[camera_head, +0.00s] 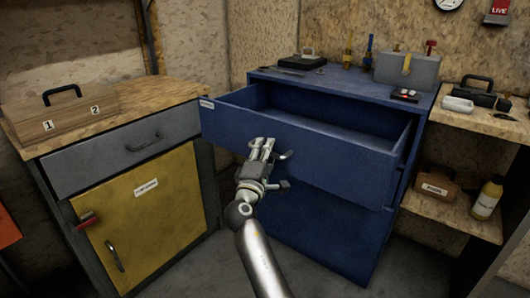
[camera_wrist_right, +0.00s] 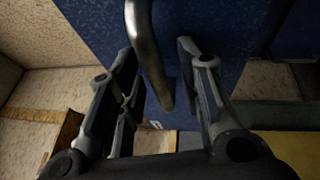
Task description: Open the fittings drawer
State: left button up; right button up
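The blue drawer (camera_head: 310,148) stands pulled well out of the blue cabinet (camera_head: 325,230), and its empty inside shows in the head view. A small white label is at its front's left end; I cannot read it. My right gripper (camera_head: 264,148) is at the drawer's front, beside the metal handle (camera_head: 285,155). In the right wrist view the curved handle (camera_wrist_right: 148,55) lies between the two spread fingers of the right gripper (camera_wrist_right: 160,65), with gaps visible on both sides. My left gripper is not in view.
A grey-drawer cabinet with a yellow door (camera_head: 150,215) stands close on the left, with a wooden case (camera_head: 62,118) on top. Tools and a grey box (camera_head: 407,70) rest on the blue cabinet. A wooden shelf unit (camera_head: 455,210) with a bottle (camera_head: 487,198) stands at right.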

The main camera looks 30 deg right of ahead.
jog(key=v, duration=0.7)
jog(key=shift+s+a, duration=0.2)
dwell(0.4)
